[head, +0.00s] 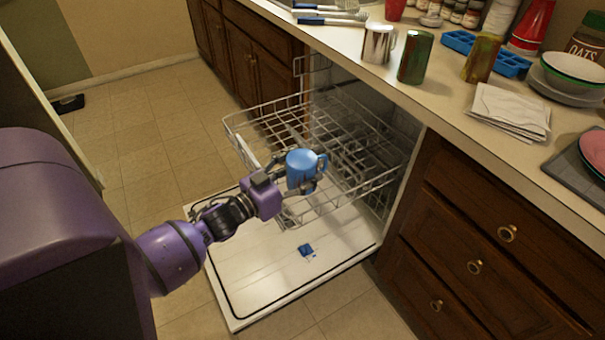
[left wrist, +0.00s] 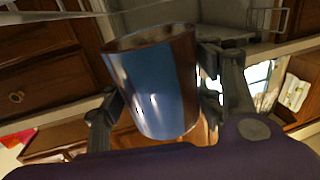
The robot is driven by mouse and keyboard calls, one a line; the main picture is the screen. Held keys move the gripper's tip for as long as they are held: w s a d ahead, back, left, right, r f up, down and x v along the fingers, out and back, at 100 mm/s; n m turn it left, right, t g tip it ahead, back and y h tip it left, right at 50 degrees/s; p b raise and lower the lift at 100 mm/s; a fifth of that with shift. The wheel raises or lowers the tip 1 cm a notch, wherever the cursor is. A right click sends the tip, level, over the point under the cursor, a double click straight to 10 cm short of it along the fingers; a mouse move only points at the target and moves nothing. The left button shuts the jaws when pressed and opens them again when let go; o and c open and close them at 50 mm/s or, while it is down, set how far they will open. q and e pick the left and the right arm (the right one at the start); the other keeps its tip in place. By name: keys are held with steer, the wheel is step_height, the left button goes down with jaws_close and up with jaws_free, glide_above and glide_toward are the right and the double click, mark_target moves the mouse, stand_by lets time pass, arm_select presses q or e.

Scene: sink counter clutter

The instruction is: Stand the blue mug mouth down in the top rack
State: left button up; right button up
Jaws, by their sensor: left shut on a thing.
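The blue mug (head: 305,170) is in my left gripper (head: 296,180), above the front part of the pulled-out top rack (head: 345,190). Its closed base appears to face up and its mouth down, with the handle to the right in the head view. The left wrist view looks upside down; there the blue mug (left wrist: 150,85) shows its open rim toward the rack wires, with a finger on each side. I cannot tell whether the rim touches the rack. My right gripper is not in view.
The open dishwasher door (head: 235,270) lies below the rack, with a small blue item (head: 306,250) on it. The rack looks empty around the mug. Drawers (head: 480,240) flank the right.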

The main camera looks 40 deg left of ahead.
arm_select(q)
steer(key=shift+w+a+r, duration=0.25)
steer(key=shift+w+a, duration=0.45)
steer(key=shift+a, duration=0.25)
steer(key=shift+r, duration=0.1)
